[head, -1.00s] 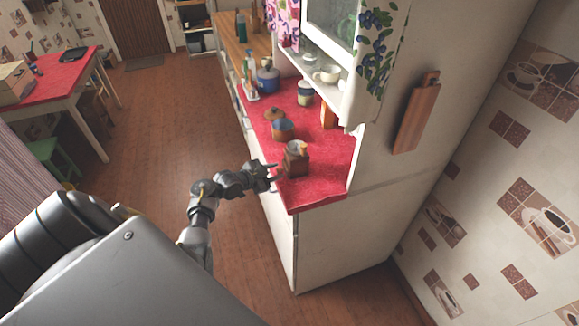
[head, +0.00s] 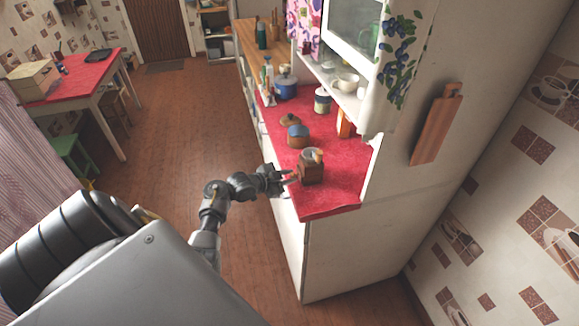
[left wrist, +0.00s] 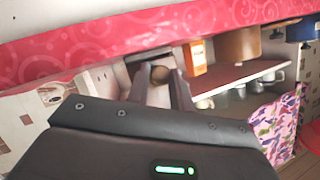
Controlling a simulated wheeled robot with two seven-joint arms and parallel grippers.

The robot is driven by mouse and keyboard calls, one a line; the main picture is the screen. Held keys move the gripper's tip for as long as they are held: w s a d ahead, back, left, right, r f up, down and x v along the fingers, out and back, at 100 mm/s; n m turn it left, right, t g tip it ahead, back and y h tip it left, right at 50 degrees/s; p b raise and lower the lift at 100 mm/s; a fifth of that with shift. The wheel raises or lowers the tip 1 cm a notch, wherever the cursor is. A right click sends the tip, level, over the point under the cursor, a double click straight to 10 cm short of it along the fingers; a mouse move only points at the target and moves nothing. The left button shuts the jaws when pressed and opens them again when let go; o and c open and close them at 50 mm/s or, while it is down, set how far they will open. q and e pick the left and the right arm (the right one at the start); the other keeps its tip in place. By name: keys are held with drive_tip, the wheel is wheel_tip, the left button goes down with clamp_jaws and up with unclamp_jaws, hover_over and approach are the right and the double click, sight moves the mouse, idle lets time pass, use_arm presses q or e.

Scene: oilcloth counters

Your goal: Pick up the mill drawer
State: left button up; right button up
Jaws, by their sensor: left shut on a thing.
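The wooden coffee mill (head: 311,170) stands on the red counter, near its front corner. My left gripper (head: 287,180) is at the mill's left side, low over the counter edge. In the left wrist view my gripper's two fingers (left wrist: 160,86) close around a round brown knob (left wrist: 160,74), which I take to be that of the mill drawer. The knob is in front of a dark brown surface. The drawer's outline is too small and too covered to make out in the head view. My right gripper is not in view.
A pot with a blue band (head: 298,136) and a lidded canister (head: 322,100) stand behind the mill on the red counter (head: 335,200). A cupboard with a shelf (head: 335,82) overhangs the counter's right side. Floor to the left is open.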

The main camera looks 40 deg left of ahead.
use_arm(q)
drive_tip(key=s+a+b, duration=0.5)
drive_tip(key=s+a, duration=0.5)
drive_tip(key=s, duration=0.4)
drive_tip(key=shift+s+b, duration=0.3)
drive_tip(key=shift+s, duration=0.05)
